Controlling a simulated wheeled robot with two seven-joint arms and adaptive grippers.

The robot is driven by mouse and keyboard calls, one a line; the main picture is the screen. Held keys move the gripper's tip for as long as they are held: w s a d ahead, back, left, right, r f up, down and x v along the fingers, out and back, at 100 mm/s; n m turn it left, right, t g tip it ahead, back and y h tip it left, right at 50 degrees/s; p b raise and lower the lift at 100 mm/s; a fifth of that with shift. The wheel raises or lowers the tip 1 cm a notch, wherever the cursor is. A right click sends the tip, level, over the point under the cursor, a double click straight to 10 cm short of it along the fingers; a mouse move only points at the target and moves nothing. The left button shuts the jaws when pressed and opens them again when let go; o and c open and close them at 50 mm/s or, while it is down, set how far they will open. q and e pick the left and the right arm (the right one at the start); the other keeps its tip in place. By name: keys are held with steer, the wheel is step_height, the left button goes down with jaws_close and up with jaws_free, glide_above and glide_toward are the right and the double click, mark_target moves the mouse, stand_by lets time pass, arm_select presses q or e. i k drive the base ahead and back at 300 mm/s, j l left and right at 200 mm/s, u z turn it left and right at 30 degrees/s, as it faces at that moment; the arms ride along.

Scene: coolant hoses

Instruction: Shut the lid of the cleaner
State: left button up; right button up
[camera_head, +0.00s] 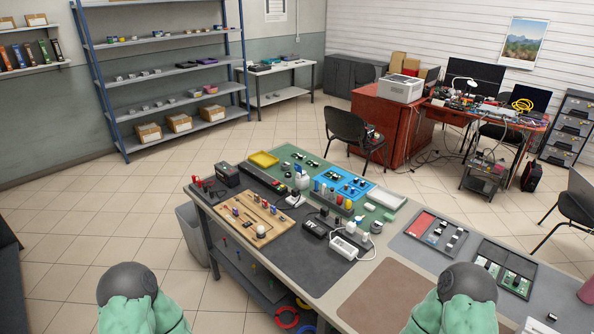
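I cannot pick out the cleaner or its lid for certain in the head view. A boxy white and grey machine (401,88) stands far off on a red cabinet, and its top looks closed; whether it is the cleaner I cannot tell. Small items on the workbench are too small to identify as a cleaner. Two parts of my own arms, dark and rounded with green covering, show at the bottom left and bottom right. Neither gripper shows, so what they hold is hidden.
A long workbench (375,293) crowded with parts, trays and tools stands ahead of me. A grey bin (192,235) is at its left end. A black chair (352,135) stands behind it. Blue shelving (165,70) lines the back left. The tiled floor (100,215) at left is clear.

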mark_target(298, 168)
steer(key=i+j+z, duration=0.15)
steer(key=j, duration=0.2)
steer(key=i+j+z, duration=0.1)
steer(key=j, duration=0.25)
steer(key=i+j+z, duration=0.25)
steer(key=j, duration=0.5)
steer(key=i+l, duration=0.05)
steer(key=i, duration=0.05)
